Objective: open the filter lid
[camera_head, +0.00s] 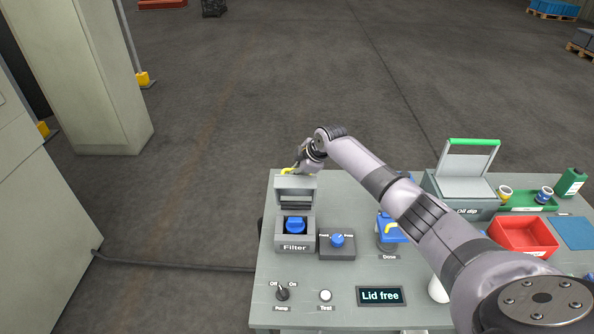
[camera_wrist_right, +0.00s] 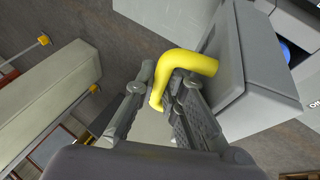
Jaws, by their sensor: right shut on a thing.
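The Filter box (camera_head: 295,246) stands at the left of the grey bench. Its grey lid (camera_head: 296,191) is raised roughly upright at the back edge, and a blue part (camera_head: 295,225) shows inside the box. The yellow lid handle (camera_head: 288,171) is at the lid's upper end. My right gripper (camera_head: 300,167) reaches behind the lid. In the right wrist view its fingers (camera_wrist_right: 167,95) are shut on the bent yellow handle (camera_wrist_right: 190,62), beside the grey lid (camera_wrist_right: 222,55). My left gripper is not in view.
A small box with a blue knob (camera_head: 337,240) stands right of the filter. The display (camera_head: 380,296) reads "Lid free". A red tray (camera_head: 523,247) and the Oil dip box (camera_head: 465,195) are at the right. My right arm passes over the bench.

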